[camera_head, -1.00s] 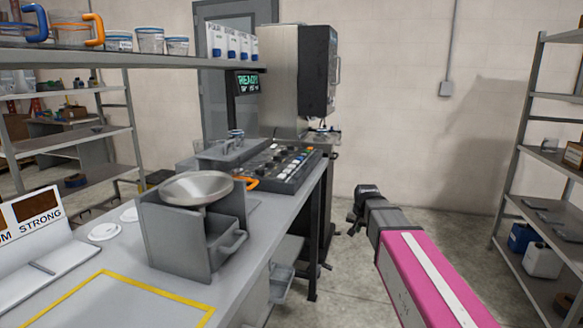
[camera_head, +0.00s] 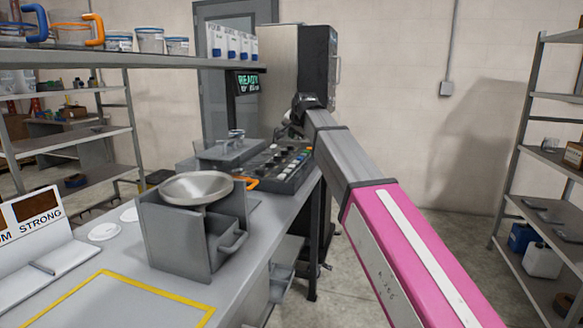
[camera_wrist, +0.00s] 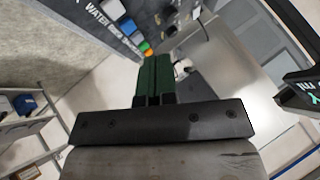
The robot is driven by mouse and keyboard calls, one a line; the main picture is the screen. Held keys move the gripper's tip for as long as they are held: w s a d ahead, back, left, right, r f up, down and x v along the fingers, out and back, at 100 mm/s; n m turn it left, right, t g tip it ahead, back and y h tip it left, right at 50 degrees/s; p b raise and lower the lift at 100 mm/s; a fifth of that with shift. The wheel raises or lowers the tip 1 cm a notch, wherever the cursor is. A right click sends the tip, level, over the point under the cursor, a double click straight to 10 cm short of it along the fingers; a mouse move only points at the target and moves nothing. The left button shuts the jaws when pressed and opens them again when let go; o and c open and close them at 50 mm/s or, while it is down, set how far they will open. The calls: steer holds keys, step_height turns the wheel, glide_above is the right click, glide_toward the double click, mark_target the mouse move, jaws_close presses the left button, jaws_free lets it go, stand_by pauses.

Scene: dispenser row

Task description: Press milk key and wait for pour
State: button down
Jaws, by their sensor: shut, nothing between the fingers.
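The key panel (camera_head: 268,183) is a dark box with rows of coloured keys at the far end of the counter. Its labelled edge and a few keys, orange and green among them, show in the wrist view (camera_wrist: 125,27), with the word WATER readable. I cannot tell which key is the milk key. My gripper (camera_head: 288,124) is above and beyond the panel's far right end in the head view, partly hidden by my wrist. In the wrist view my gripper's green fingers (camera_wrist: 153,65) are together and empty, and appear apart from the keys.
A dispenser machine (camera_head: 318,65) stands behind the panel, beside a display (camera_head: 248,83) reading READY. A grey stand with a metal bowl (camera_head: 197,187) sits on the counter (camera_head: 150,268). A shelf (camera_head: 150,60) with jars and cartons hangs above. Open floor lies to the right.

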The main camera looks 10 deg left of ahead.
mark_target(293, 166)
stand_by(0.3)
steer(key=shift+f, duration=4.4)
steer(key=shift+f, duration=0.1)
steer(key=shift+f, duration=0.35)
steer(key=shift+f, duration=0.45)
steer(key=shift+r, duration=0.9)
steer(key=shift+r, duration=0.15)
